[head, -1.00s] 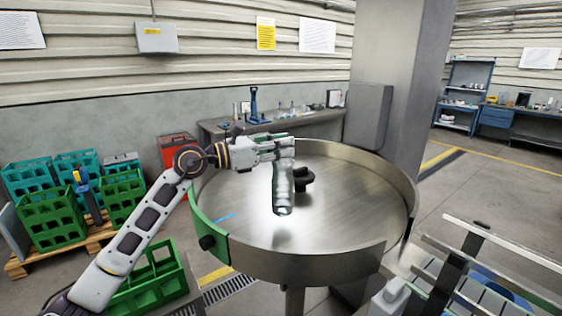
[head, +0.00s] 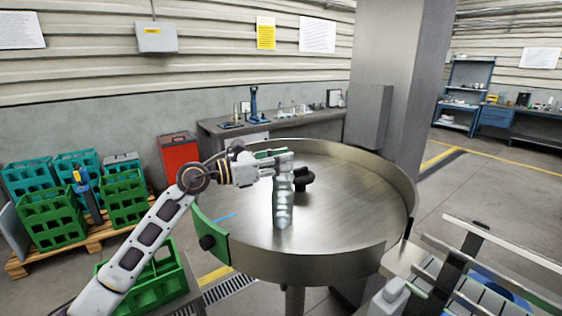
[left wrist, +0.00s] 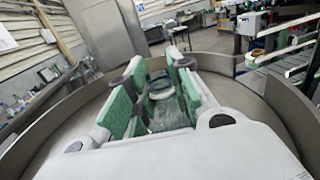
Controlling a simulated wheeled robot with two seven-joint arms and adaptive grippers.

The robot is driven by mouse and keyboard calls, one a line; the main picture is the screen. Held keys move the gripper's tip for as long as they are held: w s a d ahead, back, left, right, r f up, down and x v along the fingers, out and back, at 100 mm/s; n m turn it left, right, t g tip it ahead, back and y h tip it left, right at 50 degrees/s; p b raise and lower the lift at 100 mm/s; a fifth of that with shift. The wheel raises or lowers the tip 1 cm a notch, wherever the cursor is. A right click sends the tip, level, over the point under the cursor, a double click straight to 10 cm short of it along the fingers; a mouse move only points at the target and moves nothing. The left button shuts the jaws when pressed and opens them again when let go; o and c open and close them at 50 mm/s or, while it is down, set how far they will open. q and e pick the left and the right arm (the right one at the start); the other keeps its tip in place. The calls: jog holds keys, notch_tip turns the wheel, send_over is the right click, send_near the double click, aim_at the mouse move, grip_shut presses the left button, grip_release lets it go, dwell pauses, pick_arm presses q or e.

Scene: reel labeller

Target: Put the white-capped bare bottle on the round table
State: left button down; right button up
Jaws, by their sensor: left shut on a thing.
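A clear bare bottle (head: 283,206) hangs upright below my left gripper (head: 284,166) in the head view. The gripper is shut on its upper part, which hides the cap. In the left wrist view the bottle (left wrist: 165,108) shows between the green-padded fingers of my left gripper (left wrist: 158,75). The bottle is over the round table (head: 345,215), a steel disc with a raised rim. I cannot tell whether its base touches the surface. My right gripper is not in view.
A black knob (head: 304,181) stands at the middle of the table, just right of the bottle. A conveyor (head: 465,285) is at lower right. The table's right half is clear.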

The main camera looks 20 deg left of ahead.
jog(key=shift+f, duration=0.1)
pick_arm(q)
jog(key=c, duration=1.7)
grip_release()
jog(key=shift+f, duration=0.15)
jog(key=shift+c, duration=0.2)
jog(key=o, duration=0.5)
jog(key=shift+c, duration=0.2)
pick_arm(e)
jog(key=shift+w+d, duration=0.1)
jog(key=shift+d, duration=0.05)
pick_arm(q)
jog(key=shift+r, duration=0.2)
jog(key=shift+s+a+f, duration=0.15)
jog(key=shift+s+a, duration=0.15)
jog(key=shift+a, duration=0.15)
jog(key=b+v, duration=0.3)
jog(key=v, duration=0.8)
jog(key=shift+b, duration=0.4)
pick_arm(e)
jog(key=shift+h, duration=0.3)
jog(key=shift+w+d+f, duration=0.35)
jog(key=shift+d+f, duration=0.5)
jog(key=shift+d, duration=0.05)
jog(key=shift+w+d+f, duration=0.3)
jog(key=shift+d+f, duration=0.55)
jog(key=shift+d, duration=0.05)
